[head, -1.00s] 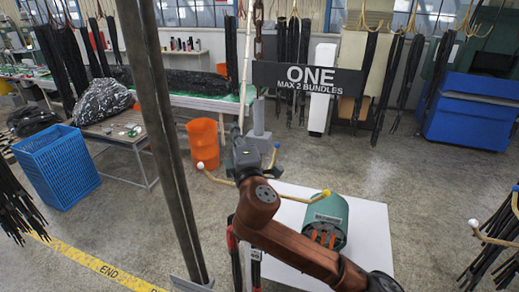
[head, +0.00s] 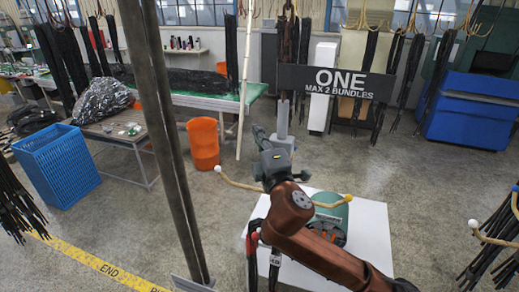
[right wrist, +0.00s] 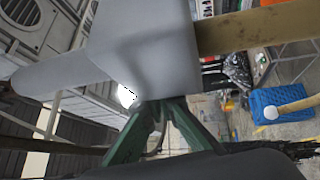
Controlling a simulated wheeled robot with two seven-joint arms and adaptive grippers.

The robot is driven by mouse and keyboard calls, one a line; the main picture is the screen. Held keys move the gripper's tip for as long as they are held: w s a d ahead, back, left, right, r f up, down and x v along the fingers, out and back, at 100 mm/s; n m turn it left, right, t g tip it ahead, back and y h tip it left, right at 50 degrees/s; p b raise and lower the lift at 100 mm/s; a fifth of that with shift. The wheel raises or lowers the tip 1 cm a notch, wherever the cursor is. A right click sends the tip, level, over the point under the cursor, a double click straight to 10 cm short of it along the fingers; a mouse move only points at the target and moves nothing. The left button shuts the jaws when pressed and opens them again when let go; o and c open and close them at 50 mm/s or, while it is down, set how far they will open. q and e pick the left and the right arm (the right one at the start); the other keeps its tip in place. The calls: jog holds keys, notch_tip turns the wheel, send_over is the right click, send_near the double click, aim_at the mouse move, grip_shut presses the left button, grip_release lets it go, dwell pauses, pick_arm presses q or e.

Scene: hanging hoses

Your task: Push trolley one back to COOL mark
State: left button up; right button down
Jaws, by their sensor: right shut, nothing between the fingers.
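My right gripper (head: 259,135) is near the trolley's grey post (head: 283,122). In the right wrist view its green fingers (right wrist: 158,105) are shut and empty, right against or very close to a grey block (right wrist: 150,50); contact is unclear. My left gripper is out of view. No COOL mark is visible.
A green drum (head: 332,222) stands on a white platform (head: 372,235) under my right arm. Dark upright posts (head: 160,130) stand at left. A yellow END line (head: 100,265) crosses the floor. Another hook (head: 495,240) is at right.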

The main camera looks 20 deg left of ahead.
jog(key=shift+d+p, duration=0.35)
jog(key=shift+d, duration=3.4)
jog(key=shift+a, duration=0.15)
jog(key=d+p, duration=0.1)
jog(key=d, duration=0.9)
jog(key=shift+d, duration=0.15)
jog(key=shift+p, duration=0.3)
send_near(284, 138)
jog(key=shift+d, duration=0.55)
jog(key=shift+r, duration=0.35)
